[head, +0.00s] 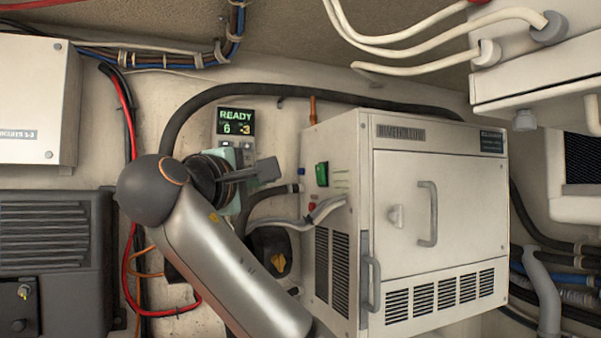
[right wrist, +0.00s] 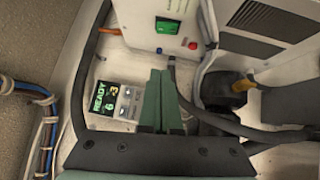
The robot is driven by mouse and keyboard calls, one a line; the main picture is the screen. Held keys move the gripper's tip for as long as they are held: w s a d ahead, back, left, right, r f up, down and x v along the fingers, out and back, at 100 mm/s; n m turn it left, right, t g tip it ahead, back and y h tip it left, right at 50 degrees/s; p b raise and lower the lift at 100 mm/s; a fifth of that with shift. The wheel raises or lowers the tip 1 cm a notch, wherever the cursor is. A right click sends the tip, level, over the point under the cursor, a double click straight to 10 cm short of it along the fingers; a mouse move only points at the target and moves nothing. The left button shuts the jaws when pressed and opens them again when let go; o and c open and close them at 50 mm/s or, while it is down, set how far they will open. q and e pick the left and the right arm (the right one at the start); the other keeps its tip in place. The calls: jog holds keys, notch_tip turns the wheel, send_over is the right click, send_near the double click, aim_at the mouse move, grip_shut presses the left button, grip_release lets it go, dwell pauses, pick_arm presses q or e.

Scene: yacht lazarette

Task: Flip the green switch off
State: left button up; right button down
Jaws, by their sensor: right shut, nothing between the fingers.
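The green switch (head: 322,174) is a rocker on the left side wall of the white cabinet (head: 440,160). It also shows in the right wrist view (right wrist: 168,27), near the top, with a red button (right wrist: 193,45) beside it. I cannot tell which way the rocker is tipped. My right gripper (head: 277,169) is left of the switch, apart from it, with its fingers pointing toward the cabinet side. In the right wrist view its fingers (right wrist: 158,78) are together and empty, with the switch beyond the tips. My left gripper is not in view.
A display panel reading READY (head: 237,121) is on the wall behind my gripper. A black hose (head: 300,92) arches over to the cabinet. Grey hoses (head: 300,222) join the cabinet side below the switch. A black fixture with a yellow knob (head: 277,262) sits lower.

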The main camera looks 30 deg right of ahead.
jog(key=shift+s, duration=0.25)
jog(key=p, duration=0.4)
send_near(316, 169)
jog(key=w, duration=0.4)
jog(key=shift+d+r, duration=0.15)
jog(key=shift+d, duration=0.9)
jog(key=shift+d+r, duration=0.15)
jog(key=shift+d, duration=0.95)
